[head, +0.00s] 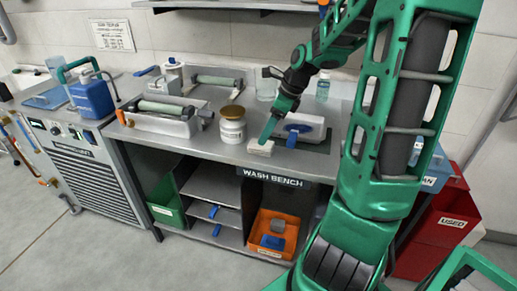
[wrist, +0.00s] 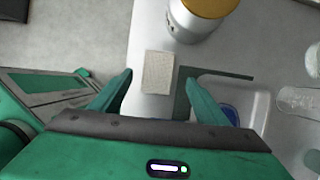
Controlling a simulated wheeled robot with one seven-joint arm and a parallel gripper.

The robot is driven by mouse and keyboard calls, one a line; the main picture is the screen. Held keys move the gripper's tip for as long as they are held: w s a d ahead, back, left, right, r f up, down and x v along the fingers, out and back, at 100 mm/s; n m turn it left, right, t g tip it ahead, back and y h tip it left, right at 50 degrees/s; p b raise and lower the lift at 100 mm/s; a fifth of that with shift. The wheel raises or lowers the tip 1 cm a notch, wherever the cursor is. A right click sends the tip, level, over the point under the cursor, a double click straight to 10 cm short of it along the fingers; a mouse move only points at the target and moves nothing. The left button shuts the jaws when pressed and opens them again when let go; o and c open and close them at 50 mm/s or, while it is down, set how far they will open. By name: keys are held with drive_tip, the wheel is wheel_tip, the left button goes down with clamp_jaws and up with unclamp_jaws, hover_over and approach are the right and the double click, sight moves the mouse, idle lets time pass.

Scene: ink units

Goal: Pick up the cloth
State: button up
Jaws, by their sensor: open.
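The cloth (head: 260,147) is a small pale beige folded pad lying near the front edge of the wash bench top. In the wrist view the cloth (wrist: 158,70) shows as an upright rectangle ahead of my gripper, between the lines of its two fingers. My gripper (head: 267,136) is open and close above the cloth, partly in front of it in the head view. I cannot tell the exact height gap.
A white jar with a gold lid (head: 232,124) stands just left of the cloth; it is near it in the wrist view (wrist: 195,18). A white tray with a blue item (head: 303,128) sits to the right. The metal bench's front edge (head: 215,155) is close.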

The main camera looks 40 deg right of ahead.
sight(261, 147)
drive_tip(key=shift+s+x, duration=0.15)
drive_tip(key=shift+x, duration=1.2)
drive_tip(key=shift+s+x, duration=0.1)
drive_tip(key=shift+x, duration=1.2)
drive_tip(key=shift+f, duration=0.1)
drive_tip(key=c, duration=1.1)
